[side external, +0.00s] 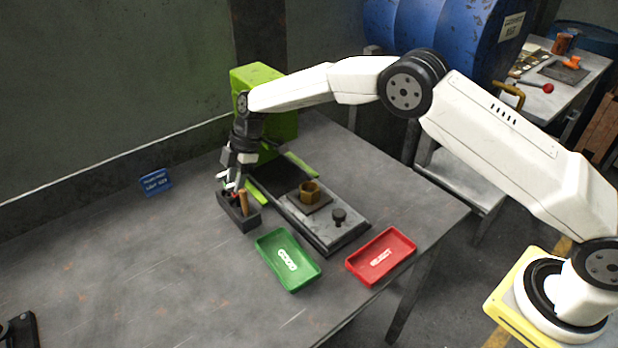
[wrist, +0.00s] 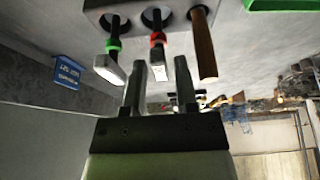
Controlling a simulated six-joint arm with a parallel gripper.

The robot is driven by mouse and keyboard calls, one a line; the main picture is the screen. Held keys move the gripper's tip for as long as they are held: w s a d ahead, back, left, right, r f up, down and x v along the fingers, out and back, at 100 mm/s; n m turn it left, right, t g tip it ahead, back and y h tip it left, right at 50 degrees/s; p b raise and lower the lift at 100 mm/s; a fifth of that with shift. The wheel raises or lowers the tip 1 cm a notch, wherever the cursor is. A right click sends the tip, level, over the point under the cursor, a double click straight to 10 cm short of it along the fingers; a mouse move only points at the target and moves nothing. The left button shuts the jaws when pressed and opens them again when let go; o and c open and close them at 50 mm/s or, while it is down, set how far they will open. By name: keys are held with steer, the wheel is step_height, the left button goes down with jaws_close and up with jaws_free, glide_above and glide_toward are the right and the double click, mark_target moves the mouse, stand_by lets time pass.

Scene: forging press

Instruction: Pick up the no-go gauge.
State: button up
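The gauge with a red band (wrist: 157,40), which I take for the no-go gauge, sits in the middle hole of a dark holder block (wrist: 125,8). In the wrist view, my gripper (wrist: 162,72) is open. Its two fingers point at the red-banded gauge, whose pale end shows between them. I cannot tell whether they touch it. A green-banded gauge (wrist: 112,50) stands in the hole to its left, and a wooden handle (wrist: 204,48) in the hole to its right. In the side view, my gripper (side external: 229,182) is just above the holder (side external: 238,218), partly hiding the gauges.
A green tray (side external: 270,246) and a red REJECT tray (side external: 399,241) lie at the table's front. A green machine (side external: 283,125) stands behind. The left table is mostly clear.

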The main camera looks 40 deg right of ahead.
steer(key=shift+x, duration=0.8)
steer(key=shift+r, duration=0.1)
jaws_close()
